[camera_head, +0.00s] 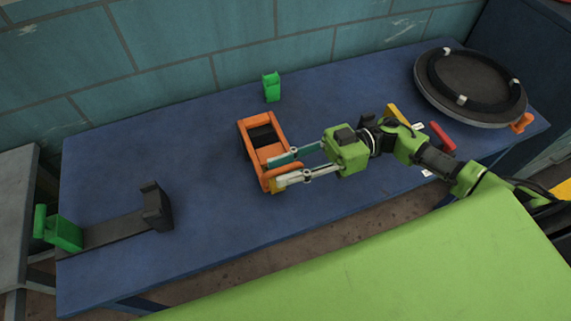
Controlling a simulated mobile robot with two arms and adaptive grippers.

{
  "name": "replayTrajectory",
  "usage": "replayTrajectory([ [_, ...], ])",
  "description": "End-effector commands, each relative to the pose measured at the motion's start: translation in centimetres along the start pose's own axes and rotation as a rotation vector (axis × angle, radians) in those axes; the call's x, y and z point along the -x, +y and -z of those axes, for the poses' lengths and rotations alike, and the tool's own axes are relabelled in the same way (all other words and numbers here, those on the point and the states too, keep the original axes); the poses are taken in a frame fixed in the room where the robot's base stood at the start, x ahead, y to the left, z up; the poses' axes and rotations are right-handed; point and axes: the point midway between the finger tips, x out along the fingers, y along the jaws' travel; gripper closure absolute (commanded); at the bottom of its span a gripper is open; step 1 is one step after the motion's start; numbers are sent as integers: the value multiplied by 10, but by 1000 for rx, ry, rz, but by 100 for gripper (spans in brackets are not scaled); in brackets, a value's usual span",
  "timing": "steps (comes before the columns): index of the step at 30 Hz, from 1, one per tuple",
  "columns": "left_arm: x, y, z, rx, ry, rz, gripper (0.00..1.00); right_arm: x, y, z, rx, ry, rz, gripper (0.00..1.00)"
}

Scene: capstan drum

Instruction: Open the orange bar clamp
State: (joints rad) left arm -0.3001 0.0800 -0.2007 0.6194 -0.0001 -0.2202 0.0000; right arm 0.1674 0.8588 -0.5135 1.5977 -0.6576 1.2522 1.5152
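The orange bar clamp (281,126) lies on the blue table, left of my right gripper. It has an orange frame with a black block inside. My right gripper (273,172) reaches in from the right, with its two fingertips apart at the clamp's near end. An orange part of the clamp lies at the fingertips. I cannot tell whether the fingers press on it. My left gripper is not in view.
The blue table (210,205) is mostly clear around the clamp. A green block (271,87) stands behind it. A black bar with a green end (62,233) lies at left. A round drum (470,85) sits at far right, with yellow and red pieces (442,136) nearby. A brick wall closes the back.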

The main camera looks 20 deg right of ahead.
Motion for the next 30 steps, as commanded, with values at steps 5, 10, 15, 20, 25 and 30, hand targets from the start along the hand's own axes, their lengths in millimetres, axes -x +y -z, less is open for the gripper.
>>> replayTrajectory([
  [5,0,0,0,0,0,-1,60,-1,0,0,0,0,0,72],
  [10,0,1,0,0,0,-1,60,0,0,0,0,0,0,100],
  [15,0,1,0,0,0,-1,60,0,0,0,-1,0,0,100],
  [20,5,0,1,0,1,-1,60,0,0,5,-16,0,-1,100],
  [25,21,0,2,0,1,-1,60,0,2,20,-73,1,-3,100],
  [30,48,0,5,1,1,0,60,1,6,44,-185,0,-4,100],
])
